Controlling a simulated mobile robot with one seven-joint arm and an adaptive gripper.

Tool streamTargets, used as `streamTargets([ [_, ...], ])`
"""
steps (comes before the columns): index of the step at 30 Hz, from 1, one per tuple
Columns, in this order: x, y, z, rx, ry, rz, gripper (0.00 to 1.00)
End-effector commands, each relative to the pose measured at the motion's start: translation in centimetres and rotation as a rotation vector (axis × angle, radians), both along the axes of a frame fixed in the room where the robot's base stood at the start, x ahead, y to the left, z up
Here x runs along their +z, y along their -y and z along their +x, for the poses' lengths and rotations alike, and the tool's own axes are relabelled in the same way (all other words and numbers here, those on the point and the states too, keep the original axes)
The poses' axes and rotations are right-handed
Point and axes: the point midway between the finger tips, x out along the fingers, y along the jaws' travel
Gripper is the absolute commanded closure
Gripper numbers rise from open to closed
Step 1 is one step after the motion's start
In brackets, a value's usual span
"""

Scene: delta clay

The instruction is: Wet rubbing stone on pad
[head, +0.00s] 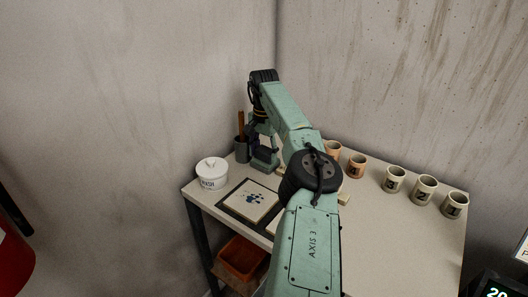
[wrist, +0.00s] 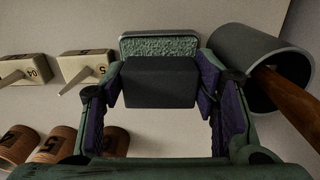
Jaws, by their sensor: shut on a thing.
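The rubbing stone (wrist: 160,88) is a dark grey block between the purple-padded fingers of my gripper (wrist: 158,78), which is shut on it. The pad (wrist: 160,46) is green and rough, in a pale-rimmed holder just beyond the stone in the wrist view. The stone covers the pad's near part. I cannot tell whether the two touch. In the head view my gripper (head: 263,160) is low at the back left of the table, beside the grey pot; the stone and pad cannot be made out there.
A grey pot (head: 241,150) with wooden handles stands close by my gripper. A white lidded jar (head: 212,175) and a dark-framed tile with blue spots (head: 252,200) are in front. Several numbered cups (head: 424,189) stand right. Cream numbered blocks (wrist: 85,65) lie left in the wrist view.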

Motion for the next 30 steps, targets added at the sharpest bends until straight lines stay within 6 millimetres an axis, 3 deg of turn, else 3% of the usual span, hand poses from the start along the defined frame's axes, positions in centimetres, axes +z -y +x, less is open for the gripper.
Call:
streamTargets([
  [10, 0.2, 0.0, 0.0, 0.0, -0.002, -0.001, 0.68],
  [30, 5.6, -0.1, 0.0, 0.0, 0.0, 0.0, 0.68],
])
